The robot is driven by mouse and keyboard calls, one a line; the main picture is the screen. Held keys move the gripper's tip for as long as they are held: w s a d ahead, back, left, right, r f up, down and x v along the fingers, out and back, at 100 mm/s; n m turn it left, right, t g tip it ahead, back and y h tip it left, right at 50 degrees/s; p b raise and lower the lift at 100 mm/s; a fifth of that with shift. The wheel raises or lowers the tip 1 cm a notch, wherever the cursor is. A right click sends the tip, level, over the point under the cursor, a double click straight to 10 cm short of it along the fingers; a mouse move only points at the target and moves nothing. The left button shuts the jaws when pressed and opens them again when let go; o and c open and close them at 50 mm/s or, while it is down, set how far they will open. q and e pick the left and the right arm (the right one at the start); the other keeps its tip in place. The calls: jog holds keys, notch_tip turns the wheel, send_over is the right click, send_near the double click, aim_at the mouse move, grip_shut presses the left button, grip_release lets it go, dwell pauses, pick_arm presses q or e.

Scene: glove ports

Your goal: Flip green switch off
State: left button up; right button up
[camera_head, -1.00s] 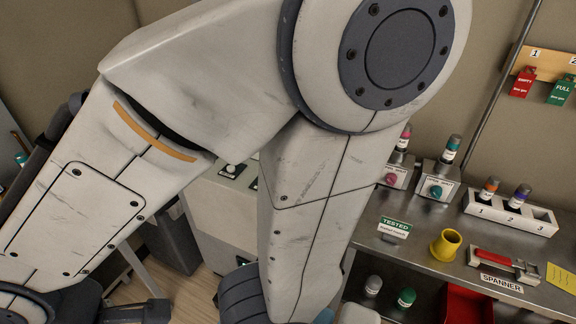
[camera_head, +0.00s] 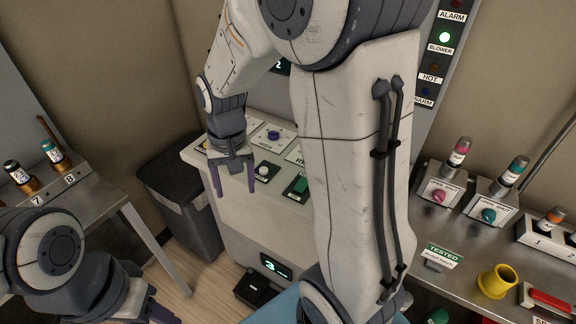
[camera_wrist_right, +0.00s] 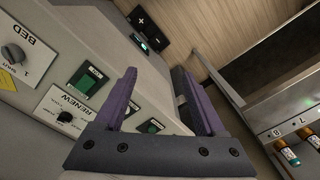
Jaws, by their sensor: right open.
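A green rocker switch (camera_head: 298,186) sits on the sloped top of the pale control console (camera_head: 243,225), partly behind my right arm in the head view. My right gripper (camera_head: 234,188) is open and empty, fingers pointing down over the console's left part, left of the green switch. It also shows in the wrist view (camera_wrist_right: 165,100). My left gripper (camera_head: 158,312) is partly cut off at the bottom edge.
A dark bin (camera_head: 178,205) stands left of the console. A bench with OPEN/SHUT valves and a yellow cup (camera_head: 497,281) is at right.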

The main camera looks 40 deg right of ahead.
jog(key=w+d+f+m, duration=0.25)
jog(key=d+m, duration=0.25)
jog(key=d, duration=0.7)
jog(key=m+p, duration=0.1)
jog(key=m, duration=0.3)
send_over(300, 187)
jog(key=f, duration=0.2)
notch_tip(300, 187, down, 10)
jog(key=p, duration=0.2)
jog(key=shift+f+p, duration=0.2)
jog(key=shift+p, duration=0.1)
